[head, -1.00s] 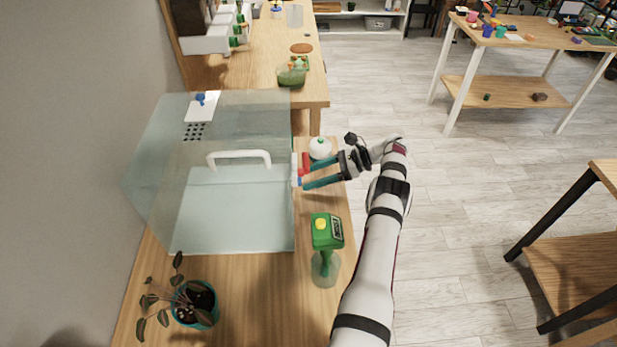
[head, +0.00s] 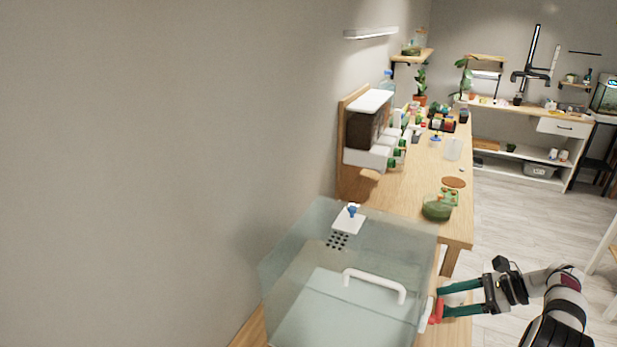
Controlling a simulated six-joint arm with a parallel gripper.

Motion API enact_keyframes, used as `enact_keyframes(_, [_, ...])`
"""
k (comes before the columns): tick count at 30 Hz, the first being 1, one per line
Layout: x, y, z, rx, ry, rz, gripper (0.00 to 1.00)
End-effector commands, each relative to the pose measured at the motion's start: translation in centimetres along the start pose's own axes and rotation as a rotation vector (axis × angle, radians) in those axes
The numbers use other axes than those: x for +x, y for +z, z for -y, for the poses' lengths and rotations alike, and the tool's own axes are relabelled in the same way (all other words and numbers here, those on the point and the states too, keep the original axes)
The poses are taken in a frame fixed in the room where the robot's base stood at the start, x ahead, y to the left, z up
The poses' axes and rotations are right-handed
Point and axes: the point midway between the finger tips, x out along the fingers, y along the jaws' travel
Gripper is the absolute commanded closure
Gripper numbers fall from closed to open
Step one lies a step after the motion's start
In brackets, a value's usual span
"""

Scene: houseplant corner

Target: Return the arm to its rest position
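My gripper (head: 441,301) is at the lower right of the head view. Its two teal fingers are spread apart, with red showing at the tips, and I see nothing held between them. The tips are close to the right edge of a clear box (head: 300,262), beside a small white piece (head: 425,316) there. I cannot tell whether they touch it. My arm reaches in from the lower right corner.
The box has a white handle (head: 374,284) and a white plate with a blue knob (head: 349,220). Behind it, a wooden bench (head: 405,205) holds a green bowl (head: 437,207) and a white shelf unit (head: 367,158). Floor (head: 510,225) right of the bench is clear.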

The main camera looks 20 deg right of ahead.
Motion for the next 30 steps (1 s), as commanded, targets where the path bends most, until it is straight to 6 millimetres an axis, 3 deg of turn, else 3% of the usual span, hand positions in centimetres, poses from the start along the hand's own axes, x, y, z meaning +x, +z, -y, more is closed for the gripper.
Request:
enact_keyframes(1, [-0.4,2.1,0.0,-0.144,0.038,-0.142,0.34])
enact_keyframes(4, [-2.5,5.6,-0.6,-0.518,0.150,-0.487,0.34])
enact_keyframes(8, [-7.1,11.7,-1.1,-1.024,0.310,-0.890,0.34])
enact_keyframes(9, [-8.0,14.3,-1.2,-1.172,0.332,-0.978,0.34])
enact_keyframes(11, [-7.3,19.2,-1.1,-1.337,0.256,-0.997,0.34])
enact_keyframes(13, [-6.3,25.6,-1.9,-1.524,0.132,-1.007,0.34])
enact_keyframes(15, [-5.7,32.1,-3.7,-1.706,-0.014,-1.023,0.34])
enact_keyframes(17, [-4.6,36.9,-6.7,-1.841,-0.122,-1.012,0.34])
enact_keyframes(18, [-1.7,36.2,-9.9,-1.849,-0.055,-0.930,0.34])
enact_keyframes(20, [1.8,34.2,-14.7,-1.825,0.074,-0.820,0.34])
enact_keyframes(21, [3.8,32.8,-18.1,-1.808,0.161,-0.753,0.34])
enact_keyframes(24, [7.0,28.7,-27.1,-1.752,0.385,-0.618,0.34])
enact_keyframes(27, [8.1,24.4,-34.7,-1.686,0.592,-0.535,0.34])
enact_keyframes(30, [7.9,21.0,-39.9,-1.630,0.741,-0.498,0.34])
